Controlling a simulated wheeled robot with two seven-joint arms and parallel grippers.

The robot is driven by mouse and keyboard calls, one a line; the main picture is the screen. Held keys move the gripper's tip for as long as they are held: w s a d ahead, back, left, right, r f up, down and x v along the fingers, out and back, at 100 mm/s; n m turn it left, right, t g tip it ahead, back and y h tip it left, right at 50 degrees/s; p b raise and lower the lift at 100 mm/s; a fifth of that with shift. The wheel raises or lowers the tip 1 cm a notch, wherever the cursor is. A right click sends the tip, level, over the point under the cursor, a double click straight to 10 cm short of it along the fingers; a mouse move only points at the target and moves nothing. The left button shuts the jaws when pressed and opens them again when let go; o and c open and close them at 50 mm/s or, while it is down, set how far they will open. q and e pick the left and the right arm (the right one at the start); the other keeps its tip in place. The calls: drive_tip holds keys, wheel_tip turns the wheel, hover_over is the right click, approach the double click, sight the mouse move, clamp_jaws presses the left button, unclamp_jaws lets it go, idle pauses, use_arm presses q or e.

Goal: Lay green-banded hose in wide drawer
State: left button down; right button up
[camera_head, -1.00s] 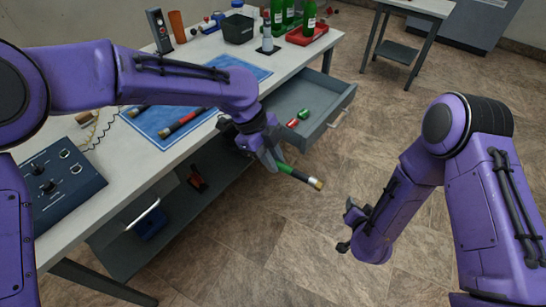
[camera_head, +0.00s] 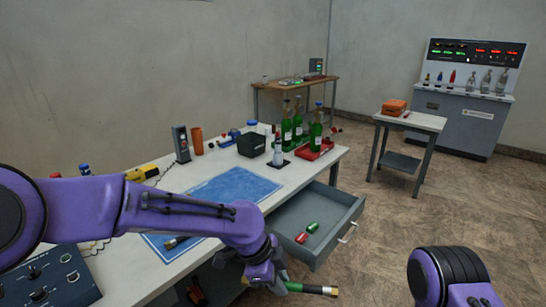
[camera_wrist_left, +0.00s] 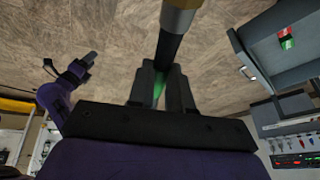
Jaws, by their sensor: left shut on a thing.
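My left gripper (camera_head: 275,281) is shut on the green-banded hose (camera_head: 312,289), a dark hose with a green band and a brass-coloured end. The hose sticks out to the right of the fingers, in front of the wide drawer and outside it. The left wrist view shows the hose (camera_wrist_left: 170,45) between the two fingers (camera_wrist_left: 160,88), its green part partly hidden by them. The wide drawer (camera_head: 350,214) is pulled open from the table and holds a red and a green fitting. My right gripper (camera_wrist_left: 70,68) is small in the left wrist view, empty, its fingers apart.
A blue mat (camera_head: 232,187) lies on the white table (camera_head: 285,178), with another hose's end (camera_head: 175,241) on it. Green bottles (camera_head: 298,130) stand by a red tray (camera_head: 326,148) above the drawer. Inside the drawer, bare floor shows around the fittings (camera_head: 306,233).

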use_arm(q)
drive_tip(key=w+a+r+n+t+y, duration=0.25)
drive_tip(key=w+a+r+n, duration=0.4)
drive_tip(key=a+n, duration=0.4)
drive_tip(key=w+a+r+n+t+y, duration=0.2)
drive_tip(key=w+a+r+n+y, duration=0.2)
drive_tip(key=w+a+r+n, duration=0.45)
drive_tip(key=s+a+f+n, duration=0.1)
drive_tip(key=s+a+f, duration=0.1)
drive_tip(key=s+f, duration=1.4)
drive_tip(key=shift+f, duration=0.75)
drive_tip(key=shift+a+h, duration=0.1)
drive_tip(key=shift+h, duration=0.15)
